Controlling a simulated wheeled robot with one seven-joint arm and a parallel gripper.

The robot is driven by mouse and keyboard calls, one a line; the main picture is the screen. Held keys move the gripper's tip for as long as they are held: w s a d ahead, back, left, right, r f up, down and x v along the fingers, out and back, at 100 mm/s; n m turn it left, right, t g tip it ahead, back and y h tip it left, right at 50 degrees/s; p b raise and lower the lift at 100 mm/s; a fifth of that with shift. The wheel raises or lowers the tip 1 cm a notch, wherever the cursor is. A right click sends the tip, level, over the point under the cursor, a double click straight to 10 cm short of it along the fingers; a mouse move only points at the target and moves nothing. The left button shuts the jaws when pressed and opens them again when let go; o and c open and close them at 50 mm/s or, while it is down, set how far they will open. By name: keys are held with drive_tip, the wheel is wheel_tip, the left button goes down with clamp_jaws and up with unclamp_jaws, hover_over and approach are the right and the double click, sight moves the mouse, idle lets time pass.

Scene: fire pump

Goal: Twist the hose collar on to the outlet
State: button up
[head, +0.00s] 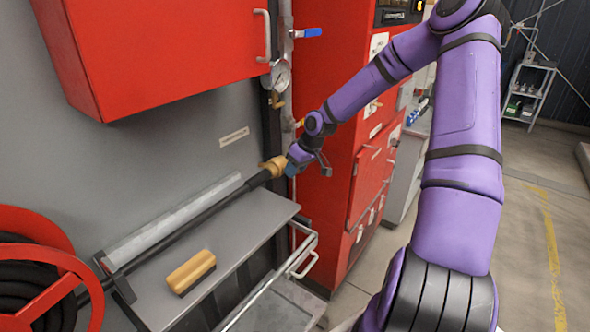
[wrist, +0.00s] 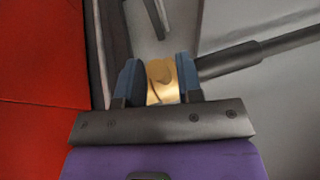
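The brass hose collar (head: 274,165) is at the end of the black hose (head: 225,199), beside the grey wall and the red cabinet. In the wrist view the collar (wrist: 162,80) sits between the two blue fingers of my gripper (wrist: 160,84), which look closed against its sides. In the head view my gripper (head: 292,164) is at the collar, partly hiding it. The outlet is not clearly visible; I cannot tell whether the collar touches it. A vertical pipe with a gauge (head: 280,74) and a blue-handled valve (head: 308,33) runs above the collar.
A grey shelf (head: 235,226) below the hose holds a wooden-backed brush (head: 191,271). A red hose reel (head: 45,262) stands at the left. A red wall cabinet (head: 165,45) hangs above. Open floor lies at the right.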

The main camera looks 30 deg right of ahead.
clamp_jaws()
drive_tip(key=shift+w+a+r+g+h, duration=0.1)
drive_tip(key=shift+w+r+g+h, duration=0.15)
drive_tip(key=shift+r+g, duration=0.4)
drive_tip(key=shift+w+r+g+h, duration=0.15)
drive_tip(key=shift+r+g+h, duration=0.2)
drive_tip(key=shift+g, duration=0.5)
drive_tip(key=shift+o, duration=1.5)
unclamp_jaws()
drive_tip(key=v, duration=1)
drive_tip(key=shift+r, duration=0.35)
